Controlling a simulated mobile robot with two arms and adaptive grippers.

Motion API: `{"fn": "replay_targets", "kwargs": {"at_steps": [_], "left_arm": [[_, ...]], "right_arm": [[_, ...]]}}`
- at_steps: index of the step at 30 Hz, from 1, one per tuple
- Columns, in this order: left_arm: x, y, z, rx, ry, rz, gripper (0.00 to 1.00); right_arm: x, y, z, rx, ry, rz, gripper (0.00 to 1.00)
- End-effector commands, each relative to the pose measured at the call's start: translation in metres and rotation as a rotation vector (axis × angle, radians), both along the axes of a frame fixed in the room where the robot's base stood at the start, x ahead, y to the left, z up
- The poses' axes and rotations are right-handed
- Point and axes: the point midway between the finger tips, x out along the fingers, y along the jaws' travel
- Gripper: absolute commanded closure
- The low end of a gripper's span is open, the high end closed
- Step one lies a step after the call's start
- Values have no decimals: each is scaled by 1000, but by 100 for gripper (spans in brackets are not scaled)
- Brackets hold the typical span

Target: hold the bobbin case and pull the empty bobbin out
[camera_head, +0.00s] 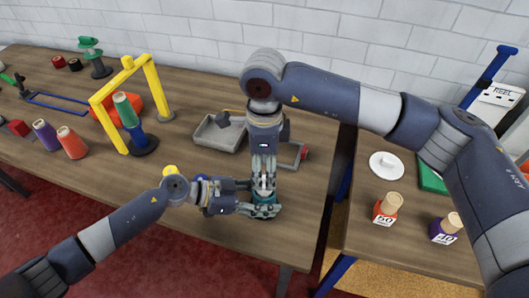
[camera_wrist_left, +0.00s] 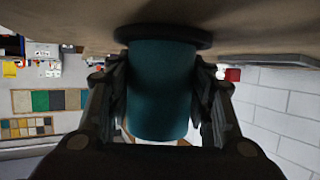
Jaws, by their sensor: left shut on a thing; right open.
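The bobbin case (camera_wrist_left: 160,85) is a teal cylinder with a wide dark disc at its base, on the table. The left wrist view shows it upside down between the fingers of my left gripper (camera_wrist_left: 160,110), which is shut on it from the side. In the head view the teal case (camera_head: 266,197) is mostly covered by both grippers; my left gripper (camera_head: 262,210) reaches it from the left. My right gripper (camera_head: 264,184) points straight down over the case, open, with its fingertips near the case top. The empty bobbin cannot be made out clearly.
A grey tray (camera_head: 220,134) stands behind the grippers, with a small red-ended device (camera_head: 300,154) beside it. A yellow frame (camera_head: 150,75) and several thread cones stand to the left. A second table at right holds a white disc (camera_head: 386,165) and numbered blocks (camera_head: 385,213).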

Motion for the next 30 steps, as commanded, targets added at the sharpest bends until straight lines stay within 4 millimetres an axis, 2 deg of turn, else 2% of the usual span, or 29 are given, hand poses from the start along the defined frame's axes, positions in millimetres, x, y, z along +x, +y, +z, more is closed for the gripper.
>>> {"fn": "replay_targets", "kwargs": {"at_steps": [3, 10, 15, 23, 24, 30], "left_arm": [[0, 0, -1, 1, 0, 0, 84], [0, 0, -1, 2, 0, 0, 84], [0, 0, -1, 2, 0, 0, 84], [0, 0, -1, 2, 1, 0, 84], [0, 0, -1, 2, 1, 0, 84], [0, 0, -1, 2, 0, 0, 84]], "right_arm": [[-1, 0, -24, 0, 3, -1, 44], [0, 0, -55, 0, 2, -3, 44], [0, 0, -65, 1, 0, -2, 44], [0, 0, -66, 1, -1, -2, 44], [0, 0, -66, 1, -1, -2, 48], [0, 0, -66, 1, -1, -2, 90]]}}
